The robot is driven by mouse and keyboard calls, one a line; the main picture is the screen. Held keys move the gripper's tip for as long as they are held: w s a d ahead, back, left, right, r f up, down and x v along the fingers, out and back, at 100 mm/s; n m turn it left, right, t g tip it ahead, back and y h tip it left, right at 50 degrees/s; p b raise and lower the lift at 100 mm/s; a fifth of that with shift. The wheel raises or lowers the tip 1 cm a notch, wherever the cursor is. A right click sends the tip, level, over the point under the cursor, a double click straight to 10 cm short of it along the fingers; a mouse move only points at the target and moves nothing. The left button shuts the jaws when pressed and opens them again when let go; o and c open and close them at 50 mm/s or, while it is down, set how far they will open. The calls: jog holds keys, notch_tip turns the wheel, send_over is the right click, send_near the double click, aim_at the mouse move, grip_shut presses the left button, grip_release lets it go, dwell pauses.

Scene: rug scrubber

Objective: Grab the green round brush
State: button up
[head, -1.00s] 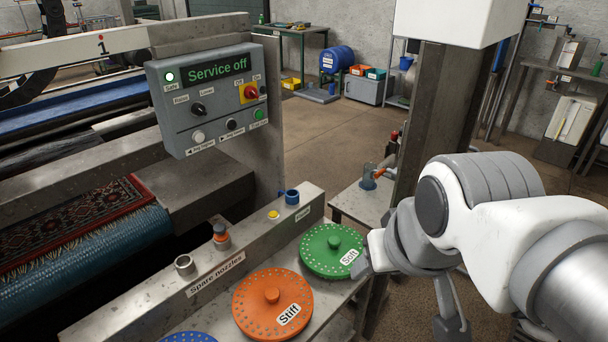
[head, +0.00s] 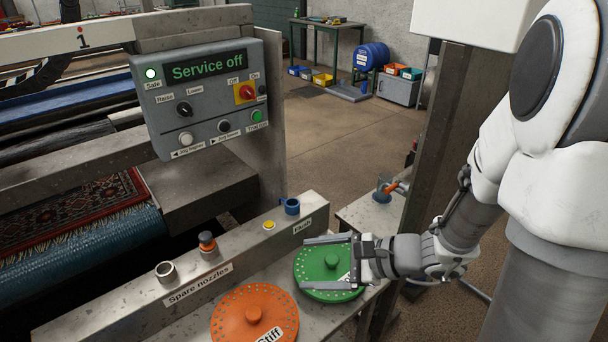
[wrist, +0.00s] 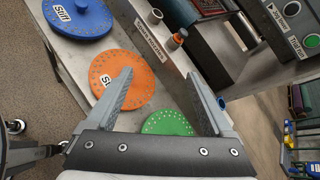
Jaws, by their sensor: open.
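The green round brush (head: 325,282), a flat disc with a centre knob (head: 332,262) and a partly covered label, lies on the metal shelf at the right end of the row. My gripper (head: 326,262) is open and empty above the green brush, its two fingers reaching left on either side of the knob in the head view. In the wrist view, the green brush (wrist: 168,123) shows between the open fingers, partly hidden by the gripper body. I cannot tell whether the fingers touch it.
The orange brush (head: 240,318) marked Stiff lies left of the green one. A blue brush (wrist: 75,18) lies beyond it in the wrist view. Behind runs a ledge (head: 190,292) with spare nozzles and a blue ring (head: 292,206). A grey post (head: 440,130) stands close to my arm.

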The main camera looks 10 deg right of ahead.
jog(key=w+d+f+m+t+h, duration=0.2)
jog(key=w+d+f+m+t, duration=0.25)
jog(key=d+f+m, duration=0.3)
jog(key=m+t+h+b, duration=0.1)
jog(key=m+h+b, duration=0.3)
jog(key=m+b, duration=0.55)
send_near(334, 261)
jog(key=w+f+n+b, duration=0.1)
jog(key=w+a+f+n+b, duration=0.1)
jog(key=w, duration=0.1)
jog(key=w+a+f+b, duration=0.1)
jog(key=w+b, duration=0.1)
jog(key=shift+f+n, duration=0.15)
jog(key=shift+n, duration=0.25)
jog(key=b+x, duration=0.1)
jog(key=x, duration=0.4)
jog(key=shift+a, duration=0.1)
grip_shut()
jog(key=shift+w, duration=0.1)
